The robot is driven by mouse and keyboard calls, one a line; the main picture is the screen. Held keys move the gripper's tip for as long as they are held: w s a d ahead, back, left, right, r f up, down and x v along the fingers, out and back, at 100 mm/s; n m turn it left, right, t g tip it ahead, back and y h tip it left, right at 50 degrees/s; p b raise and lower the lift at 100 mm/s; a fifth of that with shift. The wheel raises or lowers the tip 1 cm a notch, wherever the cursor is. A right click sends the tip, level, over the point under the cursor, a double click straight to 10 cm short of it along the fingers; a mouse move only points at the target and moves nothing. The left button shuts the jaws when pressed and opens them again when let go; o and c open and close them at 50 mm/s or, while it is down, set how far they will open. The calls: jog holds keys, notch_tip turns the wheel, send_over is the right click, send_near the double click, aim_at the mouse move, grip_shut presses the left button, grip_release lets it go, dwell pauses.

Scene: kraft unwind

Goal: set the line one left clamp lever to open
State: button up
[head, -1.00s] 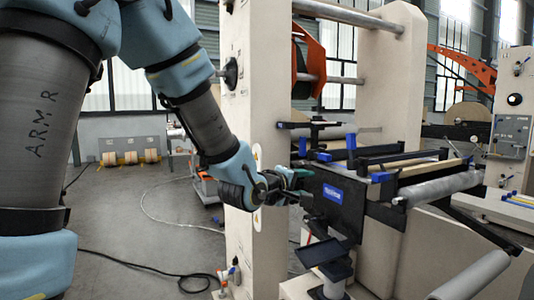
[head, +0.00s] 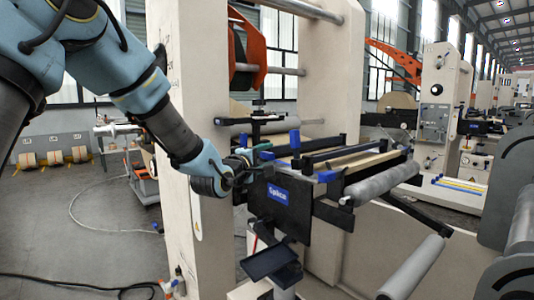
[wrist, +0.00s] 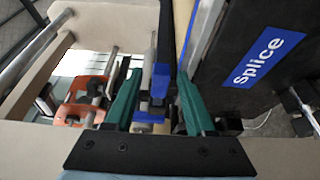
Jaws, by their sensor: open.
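The splice table (head: 290,208) is a black unit with a blue "Splice" label; its side also shows in the wrist view (wrist: 225,50). My gripper (head: 250,170) is at the table's left end. In the wrist view my gripper (wrist: 158,100) is open, its green fingers apart. A blue lever part (wrist: 158,82) shows between the fingers; contact cannot be told. Which lever is line one left is not readable.
A cream machine column (head: 195,130) stands close left of my gripper. A grey roller (head: 380,183) lies right of the table, and a black tray (head: 270,262) sits below.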

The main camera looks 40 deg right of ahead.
jog(key=shift+w+d, duration=0.1)
jog(key=shift+d, duration=0.4)
grip_shut()
dwell(1.2)
